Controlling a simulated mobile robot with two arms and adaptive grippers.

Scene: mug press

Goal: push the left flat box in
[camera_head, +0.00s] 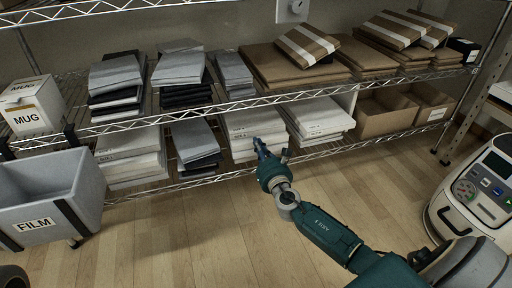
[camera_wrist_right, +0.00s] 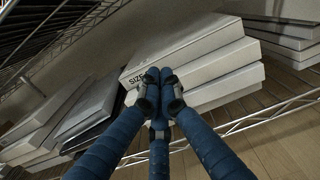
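White flat boxes lie in stacks on the lower wire shelf. The middle stack (camera_head: 247,122) has "SIZE" labels on its front edges, and another stack (camera_head: 318,117) stands just right of it. A further white stack (camera_head: 130,155) lies at the left; which box is the task's left one is not clear. My right gripper (camera_head: 260,145) is in front of the middle stack. In the right wrist view my right gripper (camera_wrist_right: 158,78) has its blue fingers together at the front of the labelled boxes (camera_wrist_right: 195,60), partly hiding them; contact cannot be told. My left gripper is out of view.
The upper wire shelf (camera_head: 240,97) carries grey packs and brown cartons above the boxes. A grey FILM bin (camera_head: 50,190) stands at the left. Open brown bins (camera_head: 385,115) are right of the boxes. A white device (camera_head: 480,195) stands at the right. Floor in front is clear.

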